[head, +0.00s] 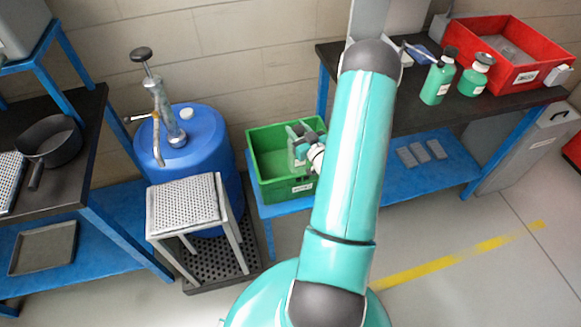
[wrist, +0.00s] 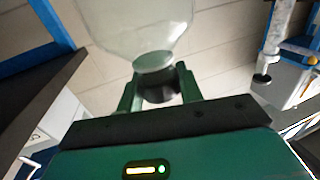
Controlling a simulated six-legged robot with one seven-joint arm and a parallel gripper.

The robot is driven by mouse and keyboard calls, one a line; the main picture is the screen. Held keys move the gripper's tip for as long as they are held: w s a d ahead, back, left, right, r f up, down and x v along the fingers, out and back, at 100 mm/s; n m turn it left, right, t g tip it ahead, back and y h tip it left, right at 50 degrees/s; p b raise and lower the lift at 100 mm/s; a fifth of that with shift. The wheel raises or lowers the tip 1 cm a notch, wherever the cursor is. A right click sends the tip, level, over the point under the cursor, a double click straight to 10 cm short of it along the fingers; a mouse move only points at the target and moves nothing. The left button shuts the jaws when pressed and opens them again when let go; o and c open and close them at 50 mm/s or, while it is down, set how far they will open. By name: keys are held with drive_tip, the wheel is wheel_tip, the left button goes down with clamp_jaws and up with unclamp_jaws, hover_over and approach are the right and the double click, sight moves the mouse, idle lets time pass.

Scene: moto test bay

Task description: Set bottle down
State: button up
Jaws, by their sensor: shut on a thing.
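In the wrist view, a pale see-through bottle (wrist: 145,25) extends from my gripper (wrist: 159,76) to the top edge, where its far end is cut off. My gripper's two green fingers are shut around its narrow end, beside a dark ring or cap. Wall blocks show behind the bottle, and I see no surface touching it. In the head view my arm covers the middle.
A dark-topped bench (head: 400,121) at right holds a red crate (head: 548,76), a green spray bottle (head: 437,83) and a green bottle (head: 474,82). A green crate (head: 275,187) stands left of my arm. Beside it are a blue drum (head: 218,160) with a pump and a perforated stand (head: 183,205).

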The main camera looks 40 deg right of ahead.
wheel_tip(320, 180, down, 10)
drive_tip(key=shift+w+a+f, duration=0.1)
drive_tip(key=shift+f, duration=0.1)
idle(0.3)
drive_tip(key=shift+f, duration=0.15)
drive_tip(key=o, duration=1.2)
